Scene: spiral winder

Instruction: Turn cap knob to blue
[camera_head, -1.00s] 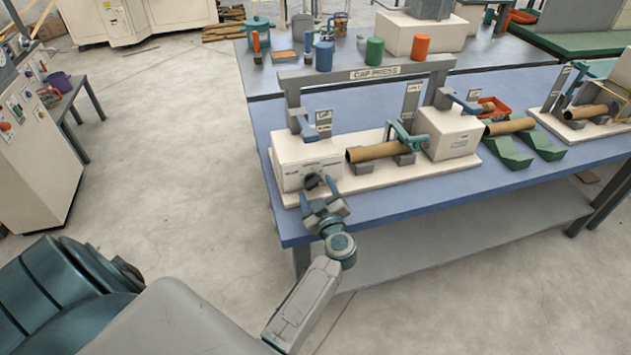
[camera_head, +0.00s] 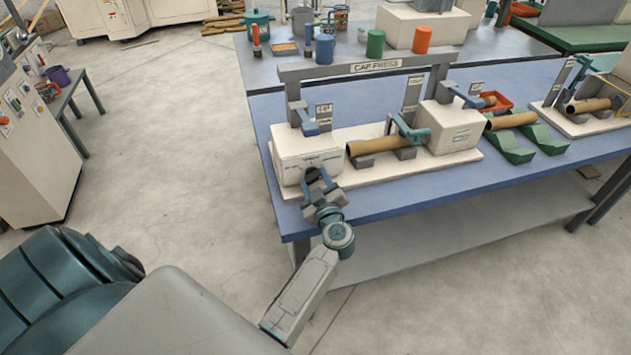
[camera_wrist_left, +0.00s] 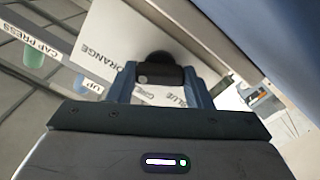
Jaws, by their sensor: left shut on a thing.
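The cap press (camera_head: 375,68) stands on a blue bench, with a white box (camera_head: 301,152) at its left end. The dark cap knob (camera_head: 313,174) is on the front of that box. My left gripper (camera_head: 318,180) reaches the box front and is shut on the knob. In the left wrist view the black knob (camera_wrist_left: 160,68) sits between the two blue fingers of the left gripper (camera_wrist_left: 160,80). The labels ORANGE and BLUE show on the white face beside it. The knob's setting cannot be read with certainty. My right gripper is not in view.
A brown tube (camera_head: 376,147) rests on the press to the right of the box. Blue, green and orange cylinders stand behind the press. Green cradles (camera_head: 515,147) and a red tray (camera_head: 493,101) lie further right. The floor left of the bench is clear.

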